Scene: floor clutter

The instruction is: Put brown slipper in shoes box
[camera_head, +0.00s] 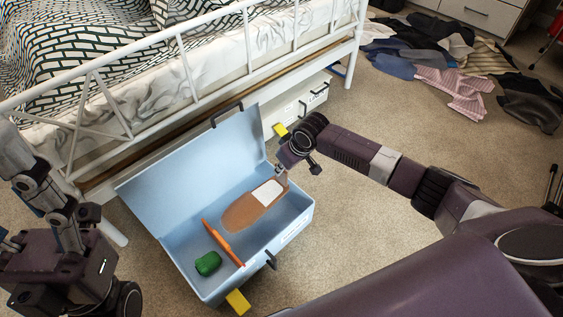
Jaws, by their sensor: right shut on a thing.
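The brown slipper (247,211) has a pale, whitish patch and is over the inside of an open light blue box (295,232), within its walls in the picture. My right gripper (282,173) is shut on the slipper's upper end, near the box's back right side. The slipper is tilted, its other end pointing down-left. I cannot tell whether it touches the box floor. My left arm is at the left edge, clear of the box. Its fingers cannot be made out clearly.
In the box lie an orange strip-like thing (222,243) and a green object (208,263). The lid (195,160) stands open against the white bed frame (188,75). Clothes (465,92) are heaped at the upper right. Carpet is bare right of the box.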

